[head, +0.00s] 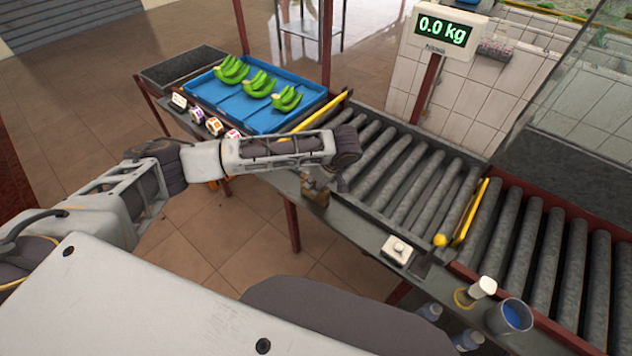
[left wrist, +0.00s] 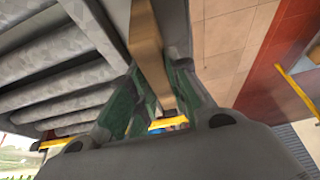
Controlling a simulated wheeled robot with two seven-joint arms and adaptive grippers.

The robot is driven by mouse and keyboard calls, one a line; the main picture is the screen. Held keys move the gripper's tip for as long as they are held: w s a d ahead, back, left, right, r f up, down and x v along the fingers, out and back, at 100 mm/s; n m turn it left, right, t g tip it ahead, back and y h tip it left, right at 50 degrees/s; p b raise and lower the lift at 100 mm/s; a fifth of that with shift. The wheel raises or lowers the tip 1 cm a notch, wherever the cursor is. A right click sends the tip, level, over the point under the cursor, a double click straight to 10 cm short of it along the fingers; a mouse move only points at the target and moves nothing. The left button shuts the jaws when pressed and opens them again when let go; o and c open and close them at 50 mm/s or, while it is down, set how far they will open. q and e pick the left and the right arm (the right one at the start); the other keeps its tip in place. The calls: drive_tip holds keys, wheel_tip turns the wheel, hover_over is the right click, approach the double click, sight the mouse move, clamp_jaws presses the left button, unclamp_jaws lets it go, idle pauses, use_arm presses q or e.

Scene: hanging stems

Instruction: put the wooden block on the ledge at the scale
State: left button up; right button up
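My left gripper (head: 317,186) is low at the front ledge (head: 350,222) of the roller table, with its fingers partly hidden below the wrist. A small brown piece there looks like the wooden block (head: 320,197). In the left wrist view, the green-padded fingers (left wrist: 153,88) stand a little apart, with the tan wooden block (left wrist: 147,40) filling the gap between them. I cannot tell whether the block touches the ledge. The scale display (head: 443,30) reads 0.0 kg on a red post behind the rollers. My right gripper is not in view.
A blue tray (head: 222,108) with green banana bunches stands beyond my arm, with small marked cubes (head: 214,126) along its front. A white switch box (head: 397,251), a yellow-knobbed lever (head: 440,240) and a blue cup (head: 510,316) are farther right. The ledge between gripper and switch is clear.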

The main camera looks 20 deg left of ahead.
use_arm(q)
drive_tip(key=o, duration=0.4)
drive_tip(key=shift+r, duration=0.15)
drive_tip(key=shift+p+v, duration=0.3)
drive_tip(key=shift+v, duration=5.7)
drive_tip(key=shift+s+a+r+p, duration=0.35)
drive_tip(key=shift+s+a+p, duration=0.4)
drive_tip(key=shift+s, duration=1.15)
drive_tip(key=shift+s+a+r+p, duration=0.3)
drive_tip(key=shift+s+a+p, duration=0.5)
drive_tip(key=shift+s, duration=1.05)
drive_tip(key=shift+s+a+r+p, duration=0.45)
drive_tip(key=shift+s+p, duration=0.45)
drive_tip(key=shift+s, duration=1)
